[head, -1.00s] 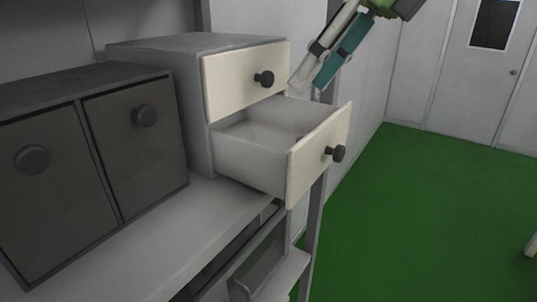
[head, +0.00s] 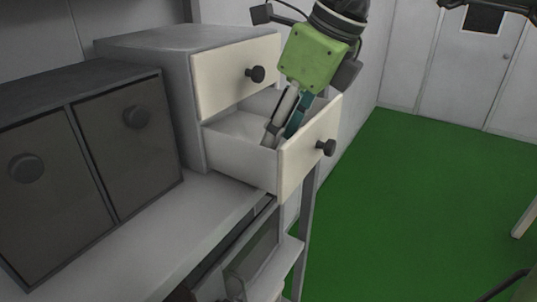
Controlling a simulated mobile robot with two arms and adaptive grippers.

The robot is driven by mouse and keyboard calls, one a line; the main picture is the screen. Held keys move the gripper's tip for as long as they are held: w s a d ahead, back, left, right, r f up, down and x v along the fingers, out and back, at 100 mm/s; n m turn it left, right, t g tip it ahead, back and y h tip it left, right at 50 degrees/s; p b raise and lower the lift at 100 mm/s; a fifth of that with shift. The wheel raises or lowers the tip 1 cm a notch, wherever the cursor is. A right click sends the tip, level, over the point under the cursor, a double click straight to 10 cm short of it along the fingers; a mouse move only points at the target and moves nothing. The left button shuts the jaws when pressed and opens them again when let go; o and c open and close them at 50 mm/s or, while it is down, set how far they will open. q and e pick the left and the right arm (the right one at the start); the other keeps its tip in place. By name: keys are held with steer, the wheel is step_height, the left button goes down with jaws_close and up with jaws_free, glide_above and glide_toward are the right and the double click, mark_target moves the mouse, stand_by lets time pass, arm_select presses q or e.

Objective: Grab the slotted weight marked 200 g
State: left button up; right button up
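No slotted weight shows in the head view. The open lower drawer (head: 240,152) of the small grey cabinet has a cream front and a dark knob. Most of the drawer's floor is hidden by the gripper and the front.
The upper drawer (head: 232,75) is closed, just above the open one. A dark two-door box (head: 125,150) stands on the grey shelf (head: 190,235) to the left. A lower compartment (head: 252,255) lies below. Green floor (head: 400,210) is open to the right.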

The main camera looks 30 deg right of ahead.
steer(key=shift+p+x, duration=0.55)
steer(key=shift+x, duration=1.4)
steer(key=shift+s, duration=0.15)
steer(key=c, duration=1)
steer(key=shift+r, duration=0.1)
